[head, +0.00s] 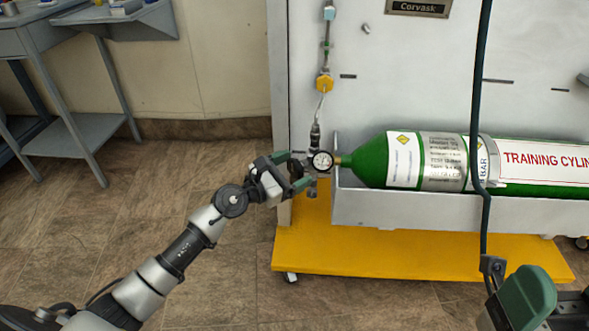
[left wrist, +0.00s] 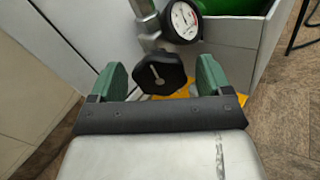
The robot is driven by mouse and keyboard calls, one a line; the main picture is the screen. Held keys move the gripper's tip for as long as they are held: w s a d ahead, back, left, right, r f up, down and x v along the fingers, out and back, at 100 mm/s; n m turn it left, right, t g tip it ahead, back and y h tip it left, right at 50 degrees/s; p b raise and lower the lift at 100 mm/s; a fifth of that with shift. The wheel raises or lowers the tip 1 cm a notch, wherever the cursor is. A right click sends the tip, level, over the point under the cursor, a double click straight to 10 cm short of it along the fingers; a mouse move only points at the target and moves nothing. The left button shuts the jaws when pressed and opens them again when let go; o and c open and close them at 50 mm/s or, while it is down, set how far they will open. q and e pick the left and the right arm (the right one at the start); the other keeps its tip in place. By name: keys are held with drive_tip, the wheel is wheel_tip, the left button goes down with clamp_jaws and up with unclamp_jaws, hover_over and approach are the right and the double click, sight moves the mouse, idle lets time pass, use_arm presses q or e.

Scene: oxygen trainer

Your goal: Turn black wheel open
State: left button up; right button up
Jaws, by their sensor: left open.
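The black wheel (left wrist: 162,74) is a dark knob with a light slot-like mark on its face, below the round gauge in the left wrist view. My left gripper (left wrist: 161,82) is open, with one green finger on each side of the wheel; a gap shows at each side. In the head view my left gripper (head: 292,171) is at the left end of the regulator, and the wheel is mostly hidden by the fingers. The white-faced gauge (head: 322,161) sits just right of it. My right gripper (head: 525,298) shows only partly at the bottom right; its jaw opening cannot be made out.
A green training cylinder (head: 372,160) lies in a grey trough (head: 420,210) right of the gauge. A yellow base (head: 345,255) is below. A dark upright pole or cable (head: 481,90) crosses in front of the cylinder. Grey tables (head: 80,110) stand far left; the floor between is clear.

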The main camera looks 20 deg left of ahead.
use_arm(q)
drive_tip(key=shift+w+d, duration=0.2)
drive_tip(key=shift+w, duration=0.1)
drive_tip(key=c, duration=0.9)
